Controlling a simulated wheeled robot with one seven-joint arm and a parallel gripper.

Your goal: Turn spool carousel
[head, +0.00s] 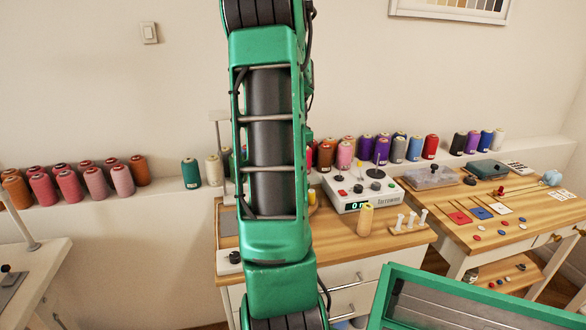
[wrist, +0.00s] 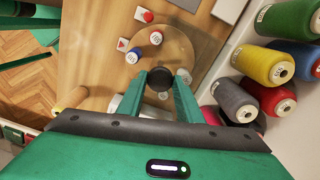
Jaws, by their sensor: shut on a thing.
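In the wrist view, the carousel (wrist: 178,52) is a round, wood-toned disc. A black round knob (wrist: 160,76) lies between the green fingers of my gripper (wrist: 160,84). The gripper is shut on this knob from both sides. In the head view my arm hides the gripper and most of the carousel.
Large thread cones (wrist: 268,97) crowd the shelf right of my gripper in the wrist view.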

